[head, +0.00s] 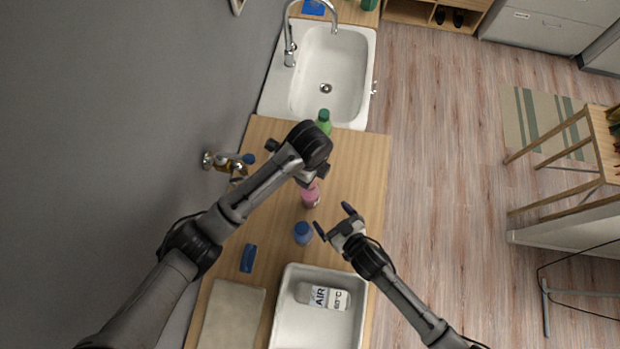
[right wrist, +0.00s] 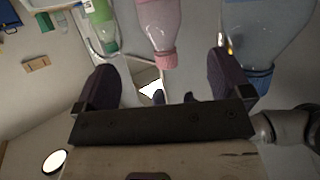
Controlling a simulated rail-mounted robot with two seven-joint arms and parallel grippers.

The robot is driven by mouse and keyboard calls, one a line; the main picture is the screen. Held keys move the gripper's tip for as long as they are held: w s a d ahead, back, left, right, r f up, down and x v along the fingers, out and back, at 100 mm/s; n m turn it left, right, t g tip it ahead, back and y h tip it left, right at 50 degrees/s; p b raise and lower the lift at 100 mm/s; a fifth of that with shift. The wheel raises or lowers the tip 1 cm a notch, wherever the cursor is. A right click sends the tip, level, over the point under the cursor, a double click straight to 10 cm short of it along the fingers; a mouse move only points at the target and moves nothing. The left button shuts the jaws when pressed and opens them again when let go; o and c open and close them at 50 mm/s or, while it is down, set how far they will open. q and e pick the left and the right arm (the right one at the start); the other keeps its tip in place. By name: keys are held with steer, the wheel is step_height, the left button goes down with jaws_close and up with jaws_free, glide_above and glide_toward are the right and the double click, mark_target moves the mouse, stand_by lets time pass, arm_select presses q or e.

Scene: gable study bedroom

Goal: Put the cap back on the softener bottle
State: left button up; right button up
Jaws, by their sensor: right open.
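A pink bottle (head: 310,197) stands on the wooden counter; in the right wrist view it (right wrist: 160,22) appears upside down with a pink cap on its neck. No label tells me which bottle is the softener, and I make out no loose cap. A blue-capped bottle (head: 303,233) stands closer, just left of my right gripper; its cap (right wrist: 258,80) shows in the right wrist view. My right gripper (head: 334,222) is open with nothing between its fingers. My left gripper (head: 308,178) is over the counter by the pink bottle's top; its fingers are partly hidden by my arm.
A green bottle (head: 323,121) stands by the white sink (head: 298,85). A white tray (head: 281,310) holds a lying white bottle (head: 322,297). A blue block (head: 248,258) and a beige board (head: 230,315) lie left. A wall tap (head: 225,162) is behind my left arm.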

mark_target(315, 197)
steer(key=x, duration=1.1)
steer(key=shift+w+a, duration=0.1)
steer(key=shift+w, duration=0.05)
steer(key=shift+c, duration=0.2)
